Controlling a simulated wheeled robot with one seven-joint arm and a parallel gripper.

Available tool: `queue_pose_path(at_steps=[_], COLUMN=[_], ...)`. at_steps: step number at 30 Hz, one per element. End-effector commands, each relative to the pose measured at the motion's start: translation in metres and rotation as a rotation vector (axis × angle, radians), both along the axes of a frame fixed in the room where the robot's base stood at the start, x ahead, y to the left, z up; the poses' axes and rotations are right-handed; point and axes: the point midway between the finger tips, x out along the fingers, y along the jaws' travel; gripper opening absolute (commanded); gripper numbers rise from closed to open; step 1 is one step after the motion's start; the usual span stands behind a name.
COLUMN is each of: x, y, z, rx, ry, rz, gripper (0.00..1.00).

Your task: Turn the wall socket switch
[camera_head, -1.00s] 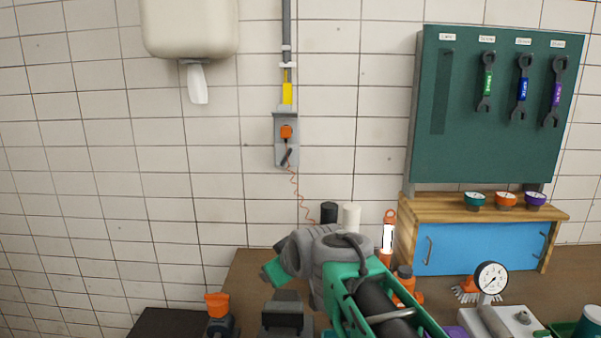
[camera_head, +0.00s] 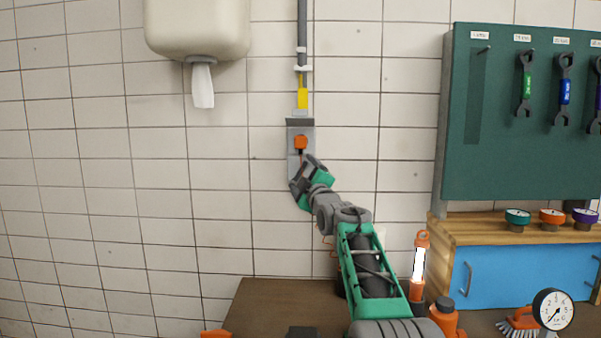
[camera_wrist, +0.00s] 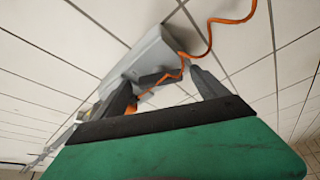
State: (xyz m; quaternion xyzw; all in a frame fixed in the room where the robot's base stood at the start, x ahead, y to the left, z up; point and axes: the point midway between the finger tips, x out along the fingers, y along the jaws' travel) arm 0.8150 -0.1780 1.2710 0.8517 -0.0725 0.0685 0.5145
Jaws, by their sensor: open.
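The grey wall socket (camera_head: 293,136) is fixed to the tiled wall below a conduit, with an orange plug (camera_head: 300,143) in its upper part. The switch on its lower part is hidden behind my gripper (camera_head: 302,177) in the head view. My gripper is up at the wall, in front of the socket's lower end. In the wrist view, my gripper (camera_wrist: 163,90) has its two dark fingers apart, with the grey socket box (camera_wrist: 150,52) and part of the orange cord (camera_wrist: 185,62) just beyond them. I cannot tell whether the fingers touch the switch.
A white towel dispenser (camera_head: 197,28) hangs at upper left. At right are a green tool board (camera_head: 505,150) with wrenches and a wooden cabinet with a blue front (camera_head: 520,272). An orange lamp (camera_head: 421,262) stands on the brown bench (camera_head: 270,300). Bare wall lies left of the socket.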

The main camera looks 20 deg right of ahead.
Motion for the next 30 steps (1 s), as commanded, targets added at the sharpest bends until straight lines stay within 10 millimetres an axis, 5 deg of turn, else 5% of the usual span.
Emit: queue_pose_path(at_steps=[7, 30], x=[0.0017, 0.0017], y=[0.0004, 0.0019], z=[0.0, -0.0005], rx=[0.0, 0.001], ry=[0.0, 0.001], rz=[0.0, 0.003], gripper=[0.84, 0.21])
